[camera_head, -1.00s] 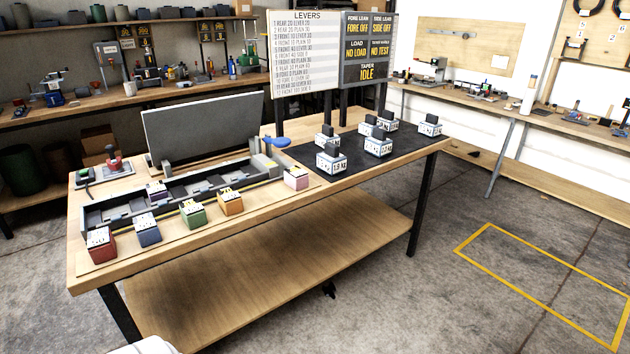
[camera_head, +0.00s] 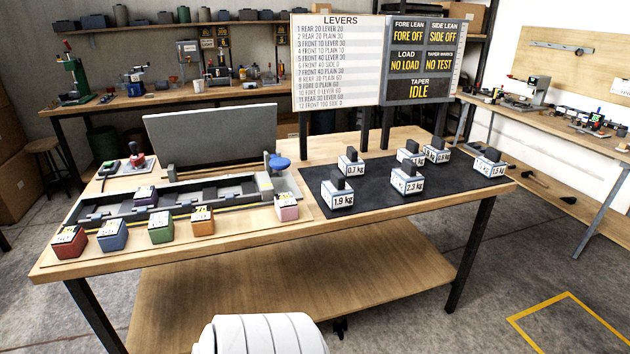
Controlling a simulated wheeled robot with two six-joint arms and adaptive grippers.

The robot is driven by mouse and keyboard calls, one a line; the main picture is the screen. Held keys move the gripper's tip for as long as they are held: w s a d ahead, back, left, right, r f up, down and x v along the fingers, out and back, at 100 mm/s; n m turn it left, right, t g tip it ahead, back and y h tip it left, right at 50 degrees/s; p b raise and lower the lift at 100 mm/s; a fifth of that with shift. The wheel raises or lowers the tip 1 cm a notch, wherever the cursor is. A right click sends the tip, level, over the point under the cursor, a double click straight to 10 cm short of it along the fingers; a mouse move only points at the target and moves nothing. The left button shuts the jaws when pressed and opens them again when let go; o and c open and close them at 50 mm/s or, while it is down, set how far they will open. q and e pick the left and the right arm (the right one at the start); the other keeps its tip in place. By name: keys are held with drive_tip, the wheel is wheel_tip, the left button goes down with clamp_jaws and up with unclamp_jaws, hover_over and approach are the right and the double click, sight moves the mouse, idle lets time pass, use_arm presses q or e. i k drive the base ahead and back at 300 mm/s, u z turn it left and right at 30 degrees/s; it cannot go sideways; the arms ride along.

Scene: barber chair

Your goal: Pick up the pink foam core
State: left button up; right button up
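The pink foam core (camera_head: 287,206) is a small pale pink block with a light, marked top. It sits upright on the wooden table (camera_head: 370,232), at the right end of a front row of coloured blocks, just in front of the right end of the long grey tray (camera_head: 97,205). Its visible faces are clear and nothing touches it from above. Neither of my grippers is in view. A white rounded part of mine shows at the bottom edge, in front of the table.
Red (camera_head: 69,242), blue (camera_head: 112,236), green (camera_head: 161,229) and orange (camera_head: 203,221) blocks stand left of the pink one. Labelled weights stand on a black mat (camera_head: 375,208) to the right. A grey panel (camera_head: 210,138) rises behind.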

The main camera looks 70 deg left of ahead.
sight(286, 207)
drive_tip(key=u, duration=0.35)
drive_tip(key=i, duration=0.95)
drive_tip(key=u, duration=1.35)
drive_tip(key=i, duration=0.7)
drive_tip(key=u, duration=0.7)
